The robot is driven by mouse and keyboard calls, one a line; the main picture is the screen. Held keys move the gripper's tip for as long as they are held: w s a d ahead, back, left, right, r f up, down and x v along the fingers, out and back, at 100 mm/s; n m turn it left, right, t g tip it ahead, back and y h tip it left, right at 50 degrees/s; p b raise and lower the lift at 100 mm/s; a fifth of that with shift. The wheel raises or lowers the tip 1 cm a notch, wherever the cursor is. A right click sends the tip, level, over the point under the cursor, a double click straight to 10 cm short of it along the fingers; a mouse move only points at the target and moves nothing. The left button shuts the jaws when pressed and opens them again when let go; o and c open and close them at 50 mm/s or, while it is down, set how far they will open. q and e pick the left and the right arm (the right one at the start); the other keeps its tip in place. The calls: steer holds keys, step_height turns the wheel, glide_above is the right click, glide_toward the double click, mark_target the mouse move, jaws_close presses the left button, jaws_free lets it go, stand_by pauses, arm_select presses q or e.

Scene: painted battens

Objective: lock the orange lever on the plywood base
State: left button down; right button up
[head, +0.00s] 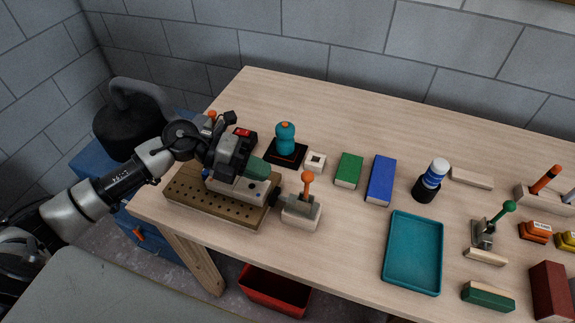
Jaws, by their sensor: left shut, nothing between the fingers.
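The orange lever (307,184) stands roughly upright on a small, pale plywood base (301,215) near the table's front edge, left of the teal tray. Some grey metal shows at the lever's foot. My left arm comes in from the left over a brown perforated board. My left gripper (277,196) is shut and empty, with its dark tip close to the left side of the plywood base. I cannot tell whether it touches the base or the lever's metalwork. My right gripper is not in view.
The perforated board (185,205) lies under my left arm. A teal-topped item (285,137), a white block (316,161), a green box (348,170) and a blue box (380,180) stand behind the lever. The teal tray (390,260) and a green-handled clamp (484,233) are right. Table between lever and tray is clear.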

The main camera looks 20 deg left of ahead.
mark_target(307, 189)
arm_select(q)
steer(key=shift+w+d+p, duration=0.15)
steer(key=shift+d+p, duration=0.25)
steer(key=shift+d, duration=0.55)
steer(key=shift+w+d+p, duration=0.2)
steer(key=shift+d+p, duration=0.15)
steer(key=shift+d, duration=0.65)
steer(key=shift+w+d+p, duration=0.15)
steer(key=shift+d+p, duration=0.25)
steer(key=shift+d, duration=0.55)
